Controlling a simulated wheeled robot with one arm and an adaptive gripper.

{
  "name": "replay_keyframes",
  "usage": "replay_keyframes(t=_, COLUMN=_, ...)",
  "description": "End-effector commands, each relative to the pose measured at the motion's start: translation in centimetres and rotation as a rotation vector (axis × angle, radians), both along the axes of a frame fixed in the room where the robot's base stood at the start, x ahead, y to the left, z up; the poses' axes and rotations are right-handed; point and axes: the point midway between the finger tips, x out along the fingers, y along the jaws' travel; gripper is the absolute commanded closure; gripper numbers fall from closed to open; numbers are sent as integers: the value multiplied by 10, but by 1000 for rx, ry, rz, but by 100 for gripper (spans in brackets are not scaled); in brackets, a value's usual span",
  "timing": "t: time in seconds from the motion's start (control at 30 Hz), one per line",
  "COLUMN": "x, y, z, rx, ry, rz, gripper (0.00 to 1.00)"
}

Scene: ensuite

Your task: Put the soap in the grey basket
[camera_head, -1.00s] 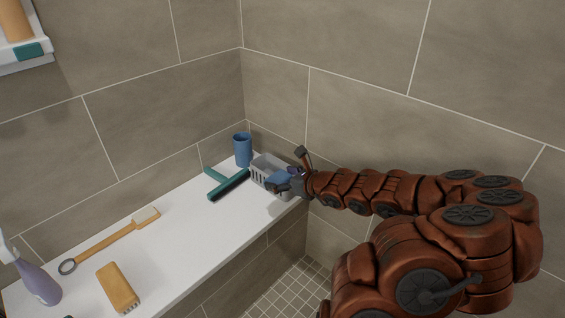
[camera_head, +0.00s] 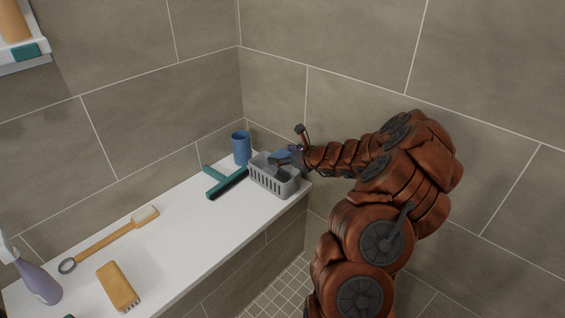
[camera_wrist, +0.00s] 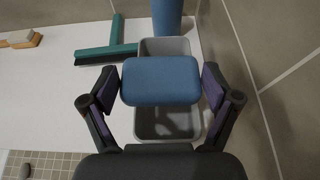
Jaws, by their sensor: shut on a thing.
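The soap is a blue rounded block (camera_wrist: 160,80), held between the two fingers of my gripper (camera_wrist: 163,86) in the wrist view. In the head view the soap (camera_head: 281,155) and my gripper (camera_head: 289,157) are at the grey basket (camera_head: 272,183), at the far end of the white bench. In the wrist view the basket (camera_wrist: 168,136) lies beneath the soap, its near and far parts showing on either side. Its floor looks empty where it shows; the middle is hidden by the soap. I cannot tell how high the soap is above the rim.
A blue cup (camera_head: 241,148) stands just behind the basket, by the wall corner. A teal squeegee (camera_head: 225,182) lies left of the basket. A long brush (camera_head: 110,238), a yellow brush (camera_head: 117,287) and a spray bottle (camera_head: 38,280) are further left. The tiled wall is close on the right.

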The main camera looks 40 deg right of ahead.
Motion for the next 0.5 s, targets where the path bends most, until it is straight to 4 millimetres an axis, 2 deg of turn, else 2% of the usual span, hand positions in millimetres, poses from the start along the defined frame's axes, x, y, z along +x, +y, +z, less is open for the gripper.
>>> replay_keyframes(t=0.2, x=8, y=-6, z=0, rx=-6, ry=0, rz=1, gripper=50)
replay_keyframes(t=0.4, x=7, y=-5, z=-33, rx=0, ry=2, rz=0, gripper=50)
replay_keyframes(t=0.5, x=7, y=-5, z=-37, rx=-1, ry=1, rz=0, gripper=50)
